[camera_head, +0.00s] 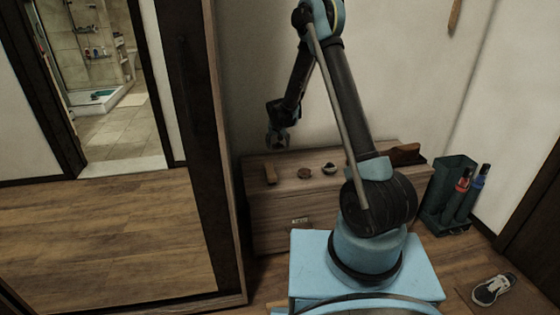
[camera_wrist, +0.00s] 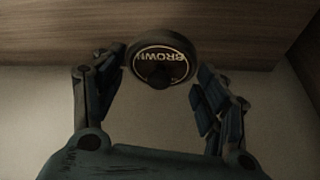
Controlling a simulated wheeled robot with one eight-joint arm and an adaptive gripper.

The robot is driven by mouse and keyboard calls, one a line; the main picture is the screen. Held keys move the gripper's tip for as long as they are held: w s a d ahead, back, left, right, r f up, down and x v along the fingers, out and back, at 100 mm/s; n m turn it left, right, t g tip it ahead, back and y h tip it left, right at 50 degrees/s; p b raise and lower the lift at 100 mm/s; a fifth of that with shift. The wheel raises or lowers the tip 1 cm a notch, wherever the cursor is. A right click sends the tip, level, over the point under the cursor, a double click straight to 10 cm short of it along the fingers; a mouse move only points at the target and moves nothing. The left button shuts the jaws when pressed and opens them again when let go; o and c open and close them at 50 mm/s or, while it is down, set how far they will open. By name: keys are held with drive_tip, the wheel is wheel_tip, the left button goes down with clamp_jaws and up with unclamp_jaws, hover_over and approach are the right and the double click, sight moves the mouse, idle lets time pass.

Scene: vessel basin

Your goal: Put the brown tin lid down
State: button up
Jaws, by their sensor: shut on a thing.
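The brown tin lid (camera_wrist: 161,59) is a dark round disc with pale "BROWN" lettering, in the wrist view. My gripper (camera_wrist: 160,75) is shut on it, with the lid between the fingertips. In the head view my gripper (camera_head: 278,138) hangs above the back left of a low wooden cabinet (camera_head: 275,220). The lid is too small and dark to make out there. A small dark round tin or bowl with a pale inside (camera_head: 329,168) stands on the cabinet top, right of my gripper.
A green stand (camera_head: 448,190) is right of the cabinet. A shoe (camera_head: 491,290) lies on the floor mat.

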sight(278, 159)
drive_tip(key=shift+f, duration=3.8)
drive_tip(key=o, duration=0.8)
drive_tip(key=shift+r, duration=0.1)
